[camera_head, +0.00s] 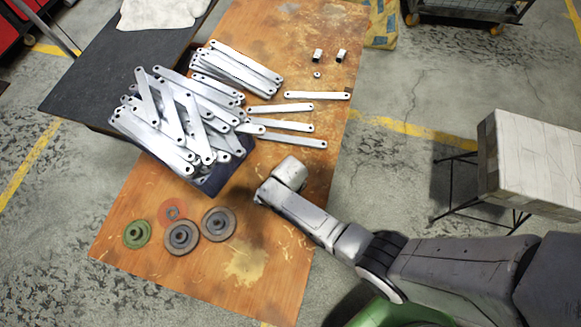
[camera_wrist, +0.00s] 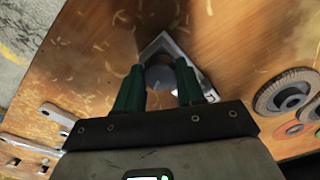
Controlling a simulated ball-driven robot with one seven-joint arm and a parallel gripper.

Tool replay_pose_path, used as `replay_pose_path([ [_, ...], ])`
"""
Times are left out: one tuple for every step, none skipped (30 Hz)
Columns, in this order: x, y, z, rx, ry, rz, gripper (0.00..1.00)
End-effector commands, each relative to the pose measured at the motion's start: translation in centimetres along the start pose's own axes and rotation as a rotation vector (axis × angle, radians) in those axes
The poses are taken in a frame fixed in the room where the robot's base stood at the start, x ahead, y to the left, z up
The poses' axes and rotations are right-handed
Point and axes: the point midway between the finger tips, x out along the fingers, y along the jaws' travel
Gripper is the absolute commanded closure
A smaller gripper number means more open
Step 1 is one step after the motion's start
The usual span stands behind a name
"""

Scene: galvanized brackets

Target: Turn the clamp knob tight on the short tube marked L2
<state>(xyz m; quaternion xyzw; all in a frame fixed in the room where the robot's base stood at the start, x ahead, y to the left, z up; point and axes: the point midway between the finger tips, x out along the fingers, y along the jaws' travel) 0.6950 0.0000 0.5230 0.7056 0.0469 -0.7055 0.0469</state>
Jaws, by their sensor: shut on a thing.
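My gripper (camera_wrist: 159,68) shows in the wrist view with two green fingers, shut on a round grey knob (camera_wrist: 159,78). A shiny, angular metal piece (camera_wrist: 196,80) lies around and behind the knob on the wooden table. I cannot tell whether it is the clamp or the tube, and no L2 mark is readable. In the head view my own arm hides the fingers, the knob and this piece. Two small metal pieces (camera_head: 318,55) stand at the table's far end; I cannot tell what they are.
A large pile of galvanized flat bars (camera_head: 185,110) fills a dark bin on the table's left. Several single bars (camera_head: 317,95) lie beside it. Grey grinding discs (camera_head: 182,237), with a green disc (camera_head: 137,233), lie near the front. The wood (camera_head: 255,285) at the front right is clear.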

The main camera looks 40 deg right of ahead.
Motion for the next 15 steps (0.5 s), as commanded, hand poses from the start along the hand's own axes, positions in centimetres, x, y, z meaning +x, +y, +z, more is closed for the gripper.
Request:
replay_pose_path([
  [-0.01, -0.03, 0.06, 0.056, -0.002, 0.000, 0.92],
  [-0.01, -0.03, 0.06, 0.095, -0.002, 0.000, 0.92],
  [-0.01, -0.03, 0.06, 0.145, -0.002, 0.000, 0.92],
  [-0.01, -0.02, 0.06, 0.183, -0.002, 0.000, 0.92],
  [-0.01, -0.01, 0.07, 0.220, -0.002, 0.000, 0.92],
  [0.00, 0.00, 0.07, 0.264, -0.002, 0.000, 0.92],
  [0.00, 0.01, 0.07, 0.294, -0.002, 0.000, 0.92],
  [0.00, 0.01, 0.07, 0.320, -0.002, 0.000, 0.92],
  [0.01, 0.02, 0.07, 0.347, -0.002, 0.000, 0.92],
  [0.01, 0.02, 0.07, 0.362, -0.002, 0.000, 0.92],
  [0.01, 0.02, 0.07, 0.373, -0.002, 0.000, 0.92],
  [0.02, 0.02, 0.07, 0.381, -0.002, 0.000, 0.92],
  [0.02, 0.02, 0.07, 0.384, -0.002, 0.000, 0.92],
  [0.02, 0.02, 0.07, 0.385, -0.002, 0.000, 0.92],
  [0.02, 0.02, 0.07, 0.384, -0.002, 0.000, 0.92],
])
